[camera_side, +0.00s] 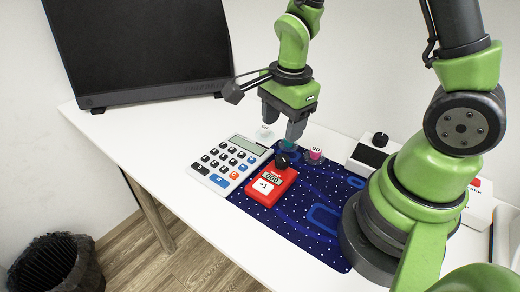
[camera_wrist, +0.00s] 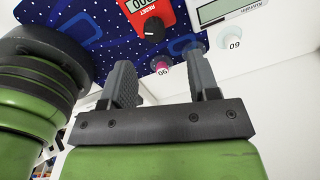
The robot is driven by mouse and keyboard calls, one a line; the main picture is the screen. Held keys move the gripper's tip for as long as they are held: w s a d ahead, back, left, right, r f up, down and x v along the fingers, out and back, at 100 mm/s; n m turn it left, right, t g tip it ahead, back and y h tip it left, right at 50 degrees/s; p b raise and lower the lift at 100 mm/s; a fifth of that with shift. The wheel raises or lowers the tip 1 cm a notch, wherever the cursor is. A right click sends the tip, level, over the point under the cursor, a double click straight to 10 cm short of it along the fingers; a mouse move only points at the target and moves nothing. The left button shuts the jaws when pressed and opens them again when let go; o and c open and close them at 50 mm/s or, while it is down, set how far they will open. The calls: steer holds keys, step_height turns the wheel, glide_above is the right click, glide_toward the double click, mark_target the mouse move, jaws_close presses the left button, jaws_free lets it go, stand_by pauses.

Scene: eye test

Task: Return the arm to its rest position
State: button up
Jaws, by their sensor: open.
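My gripper (camera_side: 284,126) hangs over the back edge of the dark blue dotted mat (camera_side: 318,222), near the calculator's far right corner. In the wrist view my gripper (camera_wrist: 161,76) has its two fingers wide apart, with nothing held between them. A small pink piece marked 90 (camera_side: 316,155) stands right of the fingers in the side view. The same pink piece (camera_wrist: 164,68) shows beyond the gap between the fingers in the wrist view. A teal patch (camera_side: 288,143) shows by the lower fingertip; I cannot tell whether they touch.
A red counter (camera_side: 268,188) with a black knob lies on the mat. A calculator (camera_side: 232,163) lies left of it, with a pale piece marked 60 (camera_side: 264,133) behind. A white box (camera_side: 364,158) stands right. A black screen (camera_side: 140,50) stands back left. The table's front left is bare.

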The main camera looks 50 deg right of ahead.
steer(key=s+a+r+n+t+y, duration=0.1)
steer(key=s+a+r+n+t, duration=0.1)
steer(key=s+r+n, duration=0.3)
steer(key=s+a+r+n+t+y, duration=0.1)
steer(key=s+r+n+t, duration=0.3)
steer(key=r+n, duration=0.7)
step_height(320, 180, up, 2)
steer(key=shift+s+a+r+n, duration=0.1)
steer(key=shift+s+a+n, duration=0.3)
steer(key=shift+s, duration=0.15)
